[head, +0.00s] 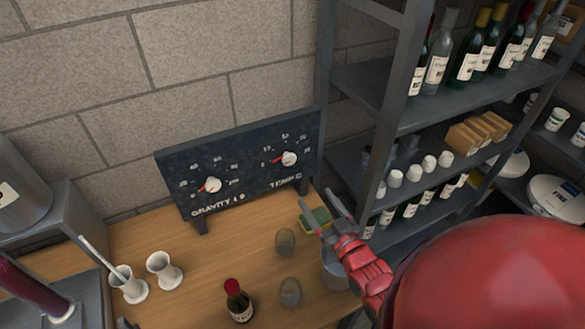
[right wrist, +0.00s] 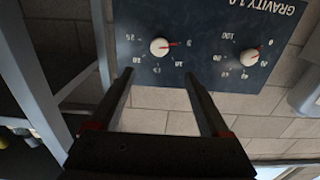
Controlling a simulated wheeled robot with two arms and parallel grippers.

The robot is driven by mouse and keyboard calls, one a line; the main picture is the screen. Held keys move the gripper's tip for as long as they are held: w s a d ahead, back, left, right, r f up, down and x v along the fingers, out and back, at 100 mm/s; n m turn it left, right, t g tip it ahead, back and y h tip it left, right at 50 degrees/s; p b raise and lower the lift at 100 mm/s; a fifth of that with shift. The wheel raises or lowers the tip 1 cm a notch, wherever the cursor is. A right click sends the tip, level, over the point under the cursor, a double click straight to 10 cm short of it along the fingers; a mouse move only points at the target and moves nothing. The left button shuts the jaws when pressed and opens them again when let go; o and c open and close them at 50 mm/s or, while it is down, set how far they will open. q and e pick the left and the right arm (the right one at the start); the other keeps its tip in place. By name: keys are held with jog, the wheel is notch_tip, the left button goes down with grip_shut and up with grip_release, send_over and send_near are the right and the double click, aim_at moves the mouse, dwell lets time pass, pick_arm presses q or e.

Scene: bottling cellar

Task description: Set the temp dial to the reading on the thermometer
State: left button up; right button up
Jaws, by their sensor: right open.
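The temp dial (head: 289,159) is a white knob with a red pointer on the right of a dark panel; the pointer aims left, towards the low end of its scale. In the right wrist view the temp dial (right wrist: 160,47) appears upside down, just beyond the fingertips. My right gripper (head: 317,198) is open and empty, in front of and below the dial, not touching it; its fingers also show in the wrist view (right wrist: 157,76). A thin white stick (head: 97,254), possibly the thermometer, leans in a white jar; no reading is legible.
The gravity dial (head: 212,185) sits left on the same panel (head: 245,165). On the wooden table stand white jars (head: 165,271), two glasses (head: 285,242) and a dark bottle (head: 238,300). A metal shelf (head: 400,125) with bottles and cups rises close on the right.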

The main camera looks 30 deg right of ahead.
aim_at(290, 161)
jog(key=w+p, duration=0.1)
jog(key=w, duration=0.3)
jog(key=w+p, duration=0.1)
jog(key=w, duration=0.3)
jog(key=w+d, duration=0.1)
jog(key=w, duration=0.4)
jog(key=shift+w+r+p, duration=0.1)
jog(key=shift+r+p, duration=0.05)
jog(key=shift+p, duration=0.25)
jog(key=shift+w, duration=0.65)
jog(key=shift+c, duration=0.3)
grip_shut()
